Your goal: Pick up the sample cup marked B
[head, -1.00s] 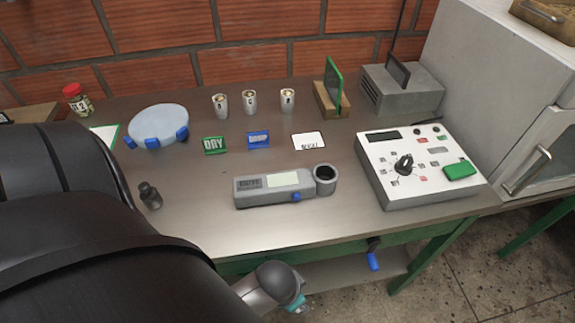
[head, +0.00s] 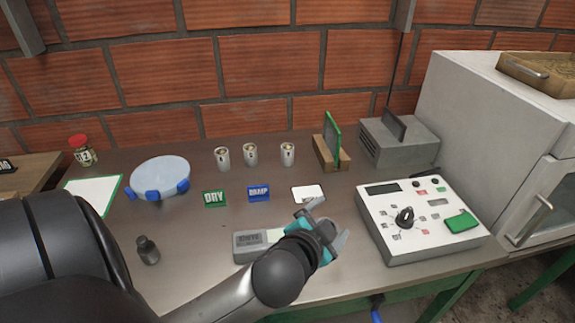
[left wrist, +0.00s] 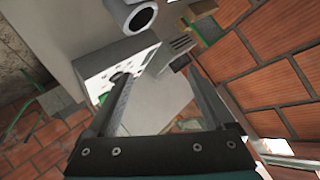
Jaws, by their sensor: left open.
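Three small metal sample cups stand upright in a row at the back of the table in the head view: a left cup (head: 222,158), a middle cup (head: 250,154) and a right cup (head: 287,154). Each has a dark mark on its front, too small for me to tell which is B. My left gripper (head: 330,222) is open and empty, above the meter and in front of the cups, apart from them. Its two open fingers also show in the left wrist view (left wrist: 160,100), with no cup between them. My right gripper is not in view.
My left gripper partly hides the grey meter (head: 250,246). Green DRY (head: 214,198) and blue DAMP (head: 258,193) signs and a white card (head: 306,192) stand before the cups. A green panel in a wooden stand (head: 332,150) is right of them; a control box (head: 415,220) is front right.

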